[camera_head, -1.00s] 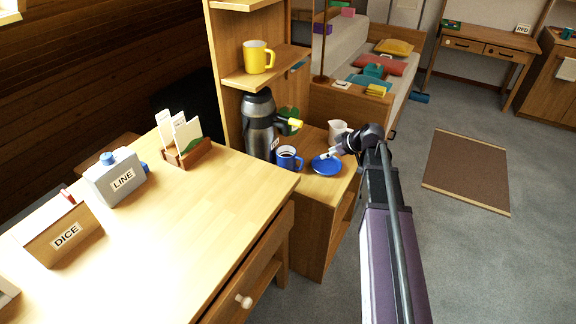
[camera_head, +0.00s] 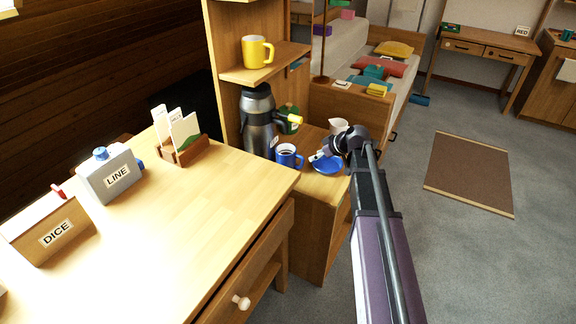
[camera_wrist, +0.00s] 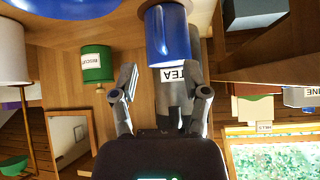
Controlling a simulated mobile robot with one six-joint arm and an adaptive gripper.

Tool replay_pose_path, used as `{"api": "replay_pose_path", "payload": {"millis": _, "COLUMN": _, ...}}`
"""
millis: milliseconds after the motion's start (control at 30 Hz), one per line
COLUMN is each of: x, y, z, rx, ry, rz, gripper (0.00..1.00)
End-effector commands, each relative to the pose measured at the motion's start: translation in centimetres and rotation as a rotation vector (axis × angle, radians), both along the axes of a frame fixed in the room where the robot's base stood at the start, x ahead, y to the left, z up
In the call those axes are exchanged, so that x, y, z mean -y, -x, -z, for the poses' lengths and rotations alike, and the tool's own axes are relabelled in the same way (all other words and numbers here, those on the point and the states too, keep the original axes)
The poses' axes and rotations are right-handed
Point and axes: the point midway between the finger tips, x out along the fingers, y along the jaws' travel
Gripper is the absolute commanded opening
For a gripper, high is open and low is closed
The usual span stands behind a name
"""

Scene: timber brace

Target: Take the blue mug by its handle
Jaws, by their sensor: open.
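The blue mug (camera_head: 287,156) stands upright on the low wooden cabinet, with dark contents and its handle on the right side, towards my gripper. My gripper (camera_head: 318,157) is just right of the mug, over the near side of a blue saucer (camera_head: 329,168), apart from the mug. In the wrist view, which is upside down, the blue mug (camera_wrist: 168,40) is ahead of the open, empty fingers of my gripper (camera_wrist: 160,72).
A steel flask (camera_head: 257,120) stands close behind the mug on the left. A green canister (camera_head: 289,119) and a white jug (camera_head: 339,126) stand behind. The shelf with a yellow mug (camera_head: 254,53) is above. The desk (camera_head: 210,205) is at front left.

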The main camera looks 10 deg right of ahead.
Motion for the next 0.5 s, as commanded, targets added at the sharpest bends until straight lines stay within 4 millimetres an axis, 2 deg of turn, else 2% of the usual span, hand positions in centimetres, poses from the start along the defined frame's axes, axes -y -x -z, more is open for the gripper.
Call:
{"api": "replay_pose_path", "payload": {"millis": 33, "x": -0.27, "y": -0.37, "z": 0.76, "rx": 0.0, "ry": 0.0, "rz": 0.0, "gripper": 0.6}}
{"api": "replay_pose_path", "payload": {"millis": 200, "x": -0.94, "y": -0.95, "z": 1.51, "rx": -0.001, "ry": 0.001, "rz": 0.0, "gripper": 0.6}}
{"api": "replay_pose_path", "payload": {"millis": 500, "x": -1.22, "y": -1.11, "z": 1.6, "rx": -0.001, "ry": 0.001, "rz": 0.0, "gripper": 0.6}}
